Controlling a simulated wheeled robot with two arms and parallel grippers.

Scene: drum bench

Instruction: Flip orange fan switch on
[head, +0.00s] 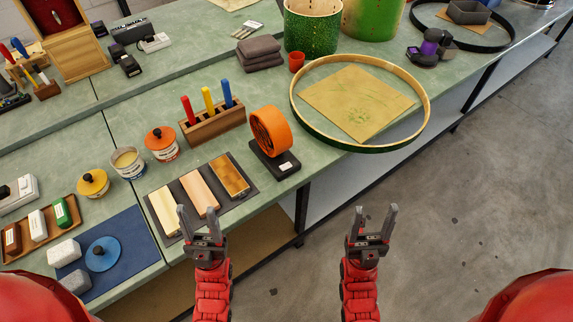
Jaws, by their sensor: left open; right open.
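The orange fan (271,130) stands on a black base (277,165) near the front edge of the bench. A small white patch (286,166) shows on the base; I cannot tell whether it is the switch or which way it is set. My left gripper (200,212) is open and empty, in front of the bench edge, below and left of the fan. My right gripper (376,212) is open and empty over the floor, below and right of the fan. Neither gripper touches the fan.
A dark tray (247,197) with wooden blocks lies left of the fan. A wooden holder (212,126) with coloured-handled tools stands behind it. A large drum hoop (427,120) lies to the right around a tan sheet (357,100). Tins and a blue mat (128,262) are further left.

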